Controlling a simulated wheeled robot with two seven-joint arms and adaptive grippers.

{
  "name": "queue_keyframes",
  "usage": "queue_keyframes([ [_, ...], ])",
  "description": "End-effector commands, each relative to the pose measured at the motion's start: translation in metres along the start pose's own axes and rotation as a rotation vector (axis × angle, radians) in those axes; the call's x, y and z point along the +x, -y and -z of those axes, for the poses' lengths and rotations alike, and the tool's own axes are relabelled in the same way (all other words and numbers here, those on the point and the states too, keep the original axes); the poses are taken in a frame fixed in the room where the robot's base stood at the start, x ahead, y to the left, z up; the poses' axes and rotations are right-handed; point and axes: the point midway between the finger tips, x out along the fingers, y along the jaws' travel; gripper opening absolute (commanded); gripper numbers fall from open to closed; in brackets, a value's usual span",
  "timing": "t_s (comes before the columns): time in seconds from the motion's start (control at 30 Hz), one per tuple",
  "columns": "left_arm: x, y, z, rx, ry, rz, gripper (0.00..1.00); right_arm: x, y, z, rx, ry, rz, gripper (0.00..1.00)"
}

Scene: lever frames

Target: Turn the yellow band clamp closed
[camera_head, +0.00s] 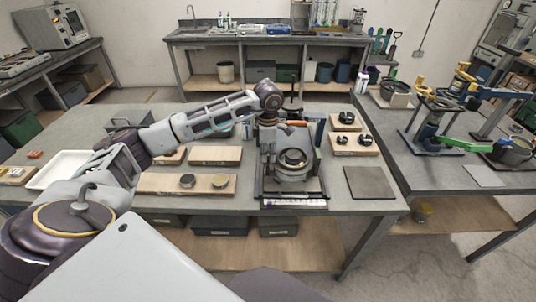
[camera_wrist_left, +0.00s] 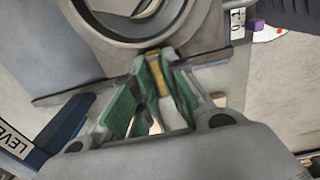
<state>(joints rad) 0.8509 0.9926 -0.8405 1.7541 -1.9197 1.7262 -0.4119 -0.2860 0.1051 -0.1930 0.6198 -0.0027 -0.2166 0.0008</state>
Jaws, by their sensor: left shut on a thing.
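A grey round housing (camera_head: 292,172) with a dark ring-shaped opening stands in a dark frame on the table in the head view. It also shows at the top of the left wrist view (camera_wrist_left: 178,32). A narrow yellow piece (camera_wrist_left: 156,76), seemingly the yellow band clamp's lever, sits between the green-padded fingers of my left gripper (camera_wrist_left: 158,84), just below the housing's rim. The gripper is shut on it. In the head view, my left gripper (camera_head: 267,146) is at the housing's left side, and its fingertips are hard to make out. The rest of the clamp is hidden.
A wooden board with two round caps (camera_head: 188,181) lies left of the frame. A dark flat plate (camera_head: 369,182) lies to its right, and boards with black knobs (camera_head: 354,139) behind right. The right table holds blue, yellow and green lever fixtures (camera_head: 436,118).

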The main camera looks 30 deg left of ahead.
Motion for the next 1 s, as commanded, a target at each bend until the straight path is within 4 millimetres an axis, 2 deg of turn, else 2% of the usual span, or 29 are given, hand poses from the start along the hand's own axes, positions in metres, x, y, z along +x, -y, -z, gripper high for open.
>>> queue_keyframes([
  [0.1, -0.001, -0.001, 0.0, -0.003, 0.001, -0.002, 0.0, 0.0, 0.0, -0.002, 0.0, 0.002, 0.0, 0.45],
  [0.13, -0.001, -0.001, 0.0, -0.003, 0.001, -0.002, 0.17, 0.0, 0.0, -0.002, 0.0, 0.002, 0.0, 0.45],
  [0.2, -0.001, -0.001, 0.0, -0.002, 0.001, -0.002, 0.23, 0.0, 0.0, -0.004, -0.001, 0.004, 0.0, 0.45],
  [0.43, 0.0, 0.0, 0.0, -0.001, 0.001, -0.001, 0.23, -0.001, -0.001, -0.009, -0.002, 0.011, 0.0, 0.45],
  [0.67, -0.005, -0.001, 0.0, -0.001, 0.001, -0.001, 0.23, 0.0, -0.003, -0.005, -0.003, 0.007, -0.003, 0.45],
  [0.87, -0.022, -0.001, 0.0, -0.001, 0.002, -0.002, 0.23, 0.0, -0.002, -0.005, -0.002, 0.006, -0.002, 0.45],
  [1.0, -0.041, -0.001, 0.0, -0.002, 0.002, -0.003, 0.23, 0.0, -0.002, -0.004, -0.001, 0.005, -0.001, 0.45],
])
